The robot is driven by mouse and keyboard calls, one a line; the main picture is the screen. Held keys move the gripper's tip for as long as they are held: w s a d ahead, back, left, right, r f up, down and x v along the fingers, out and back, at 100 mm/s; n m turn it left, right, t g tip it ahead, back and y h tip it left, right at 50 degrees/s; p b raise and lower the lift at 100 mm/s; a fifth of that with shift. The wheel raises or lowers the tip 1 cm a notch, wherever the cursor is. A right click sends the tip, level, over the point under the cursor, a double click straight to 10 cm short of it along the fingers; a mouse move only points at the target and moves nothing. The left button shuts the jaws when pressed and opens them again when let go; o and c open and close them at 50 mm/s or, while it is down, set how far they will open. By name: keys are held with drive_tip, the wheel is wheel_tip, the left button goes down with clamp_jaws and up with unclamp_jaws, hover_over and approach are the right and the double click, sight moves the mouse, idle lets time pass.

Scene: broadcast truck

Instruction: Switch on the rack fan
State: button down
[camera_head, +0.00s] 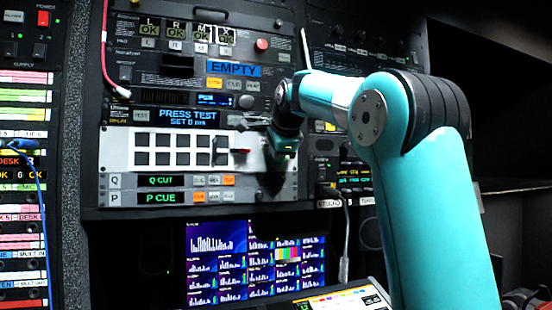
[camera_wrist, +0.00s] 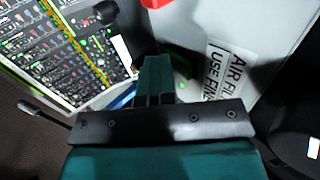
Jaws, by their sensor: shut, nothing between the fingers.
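My gripper (camera_head: 285,147) is at the right end of a light grey panel (camera_head: 115,152) with dark square openings, in the head view. A dark upright piece (camera_head: 221,150) and a small red part (camera_head: 241,151) sit on this panel, left of my gripper. I cannot read a fan label on them. In the wrist view, my teal fingers (camera_wrist: 155,72) are together and empty before a pale surface with an "AIR FIL…" label (camera_wrist: 229,70).
A red-lit power switch (camera_head: 42,18) is at the upper left. A red cable (camera_head: 106,55) hangs nearby. Monitors (camera_head: 217,243) stand below.

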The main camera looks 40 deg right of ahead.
drive_tip(key=shift+r, duration=0.1)
drive_tip(key=shift+r+p, duration=0.85)
drive_tip(key=shift+r, duration=0.1)
drive_tip(key=shift+s, duration=0.1)
drive_tip(key=s+a+r+b, duration=0.1)
drive_tip(key=s+a+r, duration=0.3)
drive_tip(key=s, duration=0.5)
wheel_tip(320, 180, up, 3)
drive_tip(key=shift+s+a+f, duration=0.2)
drive_tip(key=shift+s+a, duration=0.1)
drive_tip(key=shift+a, duration=0.1)
drive_tip(key=shift+a, duration=0.1)
